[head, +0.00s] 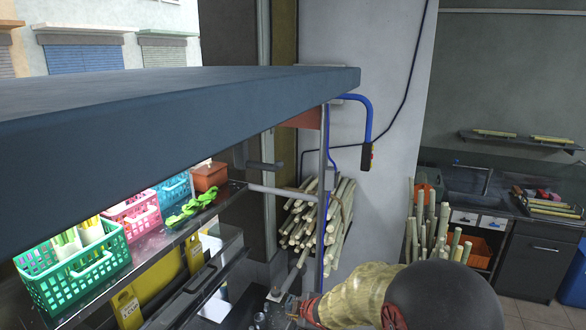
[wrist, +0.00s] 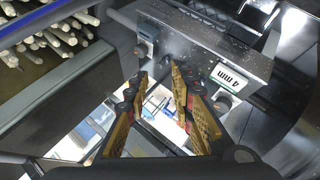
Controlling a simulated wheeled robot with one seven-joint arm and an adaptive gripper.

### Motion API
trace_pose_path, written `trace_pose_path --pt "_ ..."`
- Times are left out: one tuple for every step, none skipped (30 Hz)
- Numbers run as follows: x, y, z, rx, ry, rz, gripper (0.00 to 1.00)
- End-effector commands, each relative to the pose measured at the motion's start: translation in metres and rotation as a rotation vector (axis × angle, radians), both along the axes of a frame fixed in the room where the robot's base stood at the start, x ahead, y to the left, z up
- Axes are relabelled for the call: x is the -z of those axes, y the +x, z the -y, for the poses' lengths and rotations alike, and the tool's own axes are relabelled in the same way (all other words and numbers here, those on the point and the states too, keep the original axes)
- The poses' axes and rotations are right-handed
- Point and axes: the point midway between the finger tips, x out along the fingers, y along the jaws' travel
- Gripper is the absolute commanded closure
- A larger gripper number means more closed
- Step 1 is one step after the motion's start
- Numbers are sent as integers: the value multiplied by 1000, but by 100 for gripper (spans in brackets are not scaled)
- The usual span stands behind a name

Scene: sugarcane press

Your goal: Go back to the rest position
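My gripper (wrist: 159,85) shows in the wrist view with its two fingers apart and nothing between them. Behind the gap lie a metal machine housing (wrist: 205,45) and a bright opening below it. In the head view my arm comes in at the bottom right, and my gripper (head: 302,310) is small and partly cut off at the bottom edge, near metal fittings of the press.
A dark counter slab (head: 170,105) juts across the upper left. Cane bundles (head: 310,222) lean behind. Cane stalks (head: 430,232) and a sink counter stand right.

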Motion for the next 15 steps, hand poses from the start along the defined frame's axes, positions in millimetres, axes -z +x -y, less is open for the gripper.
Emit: trace_pose_path --pt "-2 -12 24 108 0 -47 76" --pt "-3 -21 38 177 3 -77 76" --pt "-5 -34 56 269 8 -117 76" --pt "-7 -46 69 337 13 -147 76" --pt "-8 -58 82 403 19 -177 76" --pt "-11 -75 97 488 31 -215 76" --pt "-14 -89 108 549 40 -240 76" --pt "-16 -103 117 609 50 -266 76" --pt "-19 -122 129 682 64 -300 76" --pt "-21 -136 136 735 77 -323 76" --pt "-23 -150 142 784 89 -346 76" --pt "-26 -170 150 848 107 -375 76" --pt "-28 -184 155 892 119 -396 76" --pt "-29 -198 159 934 132 -418 76" --pt "-31 -217 164 986 152 -444 76"
